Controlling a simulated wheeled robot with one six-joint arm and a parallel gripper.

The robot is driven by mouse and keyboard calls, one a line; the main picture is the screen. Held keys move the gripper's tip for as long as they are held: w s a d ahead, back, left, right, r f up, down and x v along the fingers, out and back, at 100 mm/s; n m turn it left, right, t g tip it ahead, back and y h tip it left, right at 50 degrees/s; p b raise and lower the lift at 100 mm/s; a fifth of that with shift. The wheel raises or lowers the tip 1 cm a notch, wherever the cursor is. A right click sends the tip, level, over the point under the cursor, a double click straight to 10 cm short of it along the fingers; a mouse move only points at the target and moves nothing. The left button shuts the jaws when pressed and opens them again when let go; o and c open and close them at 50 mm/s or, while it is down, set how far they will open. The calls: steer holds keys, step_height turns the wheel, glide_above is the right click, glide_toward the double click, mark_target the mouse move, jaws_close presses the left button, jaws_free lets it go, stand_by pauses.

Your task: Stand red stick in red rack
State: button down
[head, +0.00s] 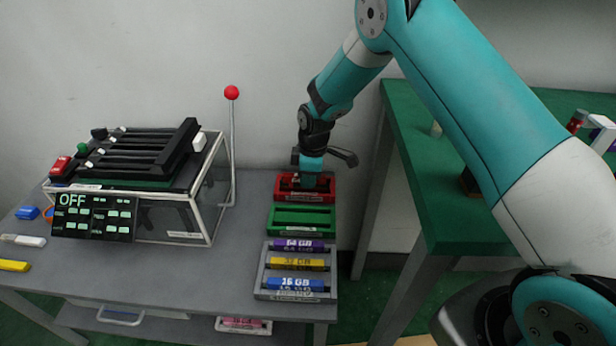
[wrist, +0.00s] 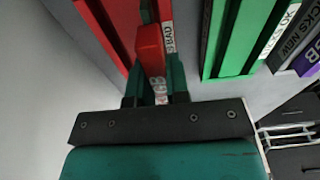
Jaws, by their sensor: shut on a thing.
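The red rack (head: 318,197) stands at the back right of the grey table, and it also shows at the top of the wrist view (wrist: 104,22). My gripper (head: 311,178) points down over it. In the wrist view the green fingers (wrist: 152,88) are shut on the red stick (wrist: 150,45), one on each side. The stick overlaps the rack in that view; I cannot tell whether its end touches the rack floor. In the head view my gripper hides the stick and the middle of the rack.
A green, empty rack (head: 303,229) sits just in front of the red one. In front of that, a grey rack (head: 262,279) holds purple, yellow and blue sticks. A lever with a red ball (head: 231,92) stands left of the racks beside a glass-sided box. A green table (head: 420,180) is on the right.

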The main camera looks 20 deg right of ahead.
steer(key=shift+f+b, duration=0.6)
steer(key=shift+f, duration=0.6)
steer(key=c, duration=1)
jaws_free()
steer(key=shift+r, duration=0.1)
steer(key=r, duration=0.5)
steer(key=d+r+p, duration=0.1)
steer(key=r, duration=0.5)
steer(key=r+p, duration=0.1)
steer(key=r, duration=0.5)
steer(key=shift+s+d+r, duration=0.1)
steer(key=shift+s+d, duration=0.2)
